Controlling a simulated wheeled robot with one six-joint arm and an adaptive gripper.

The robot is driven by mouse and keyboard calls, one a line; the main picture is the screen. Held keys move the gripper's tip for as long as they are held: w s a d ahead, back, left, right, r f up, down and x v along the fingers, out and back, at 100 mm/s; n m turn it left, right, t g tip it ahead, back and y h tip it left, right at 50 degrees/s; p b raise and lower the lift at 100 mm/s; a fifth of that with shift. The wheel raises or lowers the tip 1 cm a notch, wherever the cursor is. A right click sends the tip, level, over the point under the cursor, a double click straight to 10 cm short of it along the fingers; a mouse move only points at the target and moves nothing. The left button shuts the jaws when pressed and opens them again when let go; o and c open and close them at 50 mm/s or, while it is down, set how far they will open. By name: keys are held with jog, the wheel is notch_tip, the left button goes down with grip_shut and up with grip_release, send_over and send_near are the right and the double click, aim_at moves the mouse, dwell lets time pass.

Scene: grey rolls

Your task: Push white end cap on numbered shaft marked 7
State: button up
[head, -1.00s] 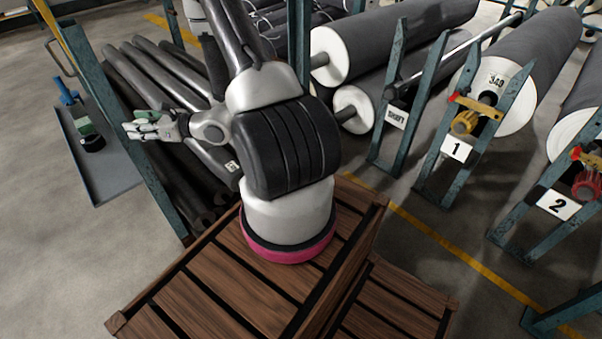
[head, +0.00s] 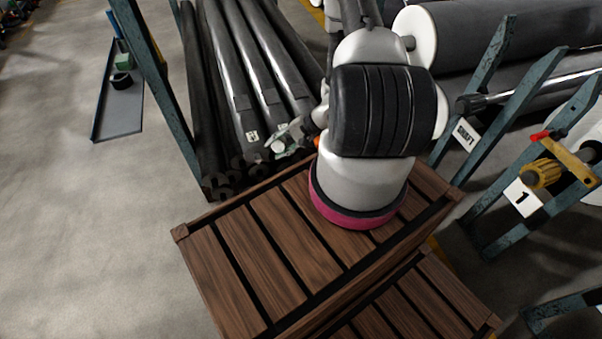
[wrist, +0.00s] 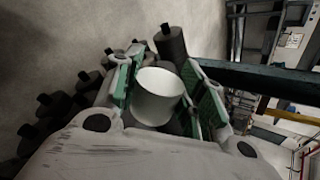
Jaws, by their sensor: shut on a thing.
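My gripper (wrist: 160,82) is shut on the white end cap (wrist: 158,97), a short white cylinder between its green-padded fingers. In the head view my gripper (head: 290,138) is near the front ends of the long grey shafts (head: 245,70), and a pale round spot there seems to be the cap. A white label (head: 252,135) sits on one shaft, but its number is too small to read. In the wrist view a dark shaft end with a stub (wrist: 170,44) shows just beyond the cap, apart from it as far as I can see. I cannot tell which shaft is 7.
Several dark shaft ends (wrist: 60,105) crowd the left of the wrist view. A blue-green post (head: 160,100) stands left of the shafts. A wooden slatted deck (head: 235,250) lies in front. Large rolls (head: 490,35) and racks are at right. Open floor is at left.

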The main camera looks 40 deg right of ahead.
aim_at(292, 153)
jog(key=s+d+f+n, duration=0.1)
jog(key=s+f+n, duration=0.1)
jog(key=f, duration=0.1)
jog(key=s+d+f+n+g, duration=0.1)
jog(key=s+f+n, duration=0.2)
jog(key=s+d+f+n, duration=0.1)
jog(key=s+f+n, duration=0.2)
jog(key=f, duration=0.1)
jog(key=shift+d+f+g, duration=0.1)
jog(key=shift+d+g, duration=0.15)
jog(key=shift+g, duration=0.15)
jog(key=shift+w, duration=0.1)
jog(key=shift+w+d, duration=0.3)
jog(key=shift+w, duration=0.6)
jog(key=shift+w+d, duration=0.25)
jog(key=shift+w, duration=0.65)
jog(key=shift+w+d, duration=0.3)
jog(key=shift+w, duration=0.6)
jog(key=shift+w, duration=0.1)
jog(key=shift+w+d, duration=0.3)
jog(key=shift+w, duration=0.75)
jog(key=shift+w+d, duration=0.25)
jog(key=shift+w, duration=0.75)
jog(key=o, duration=0.9)
jog(key=shift+d, duration=0.1)
